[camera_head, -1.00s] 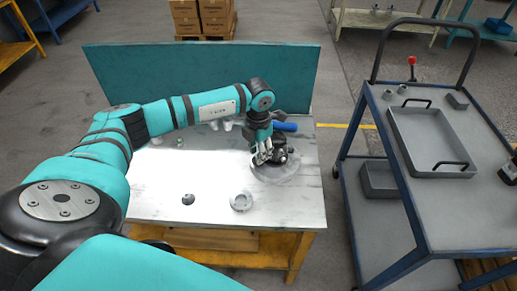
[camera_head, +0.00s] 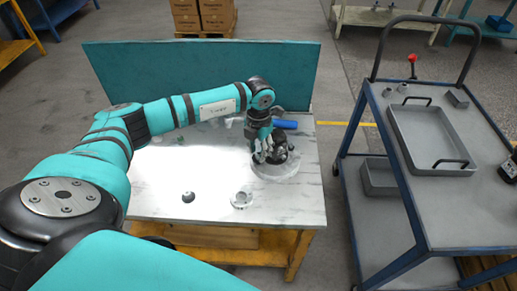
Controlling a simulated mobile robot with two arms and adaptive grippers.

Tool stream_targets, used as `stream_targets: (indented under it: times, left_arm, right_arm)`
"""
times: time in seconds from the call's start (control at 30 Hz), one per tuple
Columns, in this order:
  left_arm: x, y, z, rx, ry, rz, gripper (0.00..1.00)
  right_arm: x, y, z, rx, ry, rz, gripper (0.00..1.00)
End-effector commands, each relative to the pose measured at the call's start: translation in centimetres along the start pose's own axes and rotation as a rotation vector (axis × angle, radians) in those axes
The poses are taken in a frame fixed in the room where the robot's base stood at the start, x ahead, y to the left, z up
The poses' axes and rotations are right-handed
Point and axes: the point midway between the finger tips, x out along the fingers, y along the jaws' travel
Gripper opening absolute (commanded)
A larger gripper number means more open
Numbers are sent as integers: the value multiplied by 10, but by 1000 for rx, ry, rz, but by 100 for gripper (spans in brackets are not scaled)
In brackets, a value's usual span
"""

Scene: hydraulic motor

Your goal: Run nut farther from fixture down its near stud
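My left gripper (camera_head: 262,156) reaches down over the right part of the work table, at a dark assembly (camera_head: 281,153) on a round, pale grey base (camera_head: 277,172). This looks like the motor in its fixture. The gripper's fingers are small and overlap the dark parts, so I cannot tell whether they are open or shut. The studs and the nuts on them are too small or hidden to make out. A small dark part (camera_head: 188,197) and a pale grey ring-shaped part (camera_head: 241,200) lie apart on the table front. My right gripper is not in view.
A blue cylindrical object (camera_head: 285,125) lies behind the fixture. A teal panel (camera_head: 200,75) stands behind the table. A cart (camera_head: 460,210) with a grey tray (camera_head: 397,125) stands to the right. The table's left-centre is mostly clear.

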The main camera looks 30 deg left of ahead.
Motion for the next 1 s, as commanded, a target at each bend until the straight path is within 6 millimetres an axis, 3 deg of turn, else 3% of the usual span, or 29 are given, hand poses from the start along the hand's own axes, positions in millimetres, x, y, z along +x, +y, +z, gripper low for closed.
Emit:
stream_targets:
  times: [0.03, 0.3, 0.47, 0.8, 1.0]
  left_arm:
    - [0, 0, 0, 0, -1, 0, 33]
    - [0, 0, 0, 0, -1, 0, 0]
    - [1, 0, 0, 33, -1, 0, 0]
    - [3, 0, 1, 407, -4, 1, 0]
    - [1, 0, 0, 503, -1, 1, 0]
  right_arm:
    - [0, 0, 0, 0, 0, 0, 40]
    - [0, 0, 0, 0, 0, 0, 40]
    - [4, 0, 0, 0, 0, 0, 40]
    - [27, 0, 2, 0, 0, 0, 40]
    - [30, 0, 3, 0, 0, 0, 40]
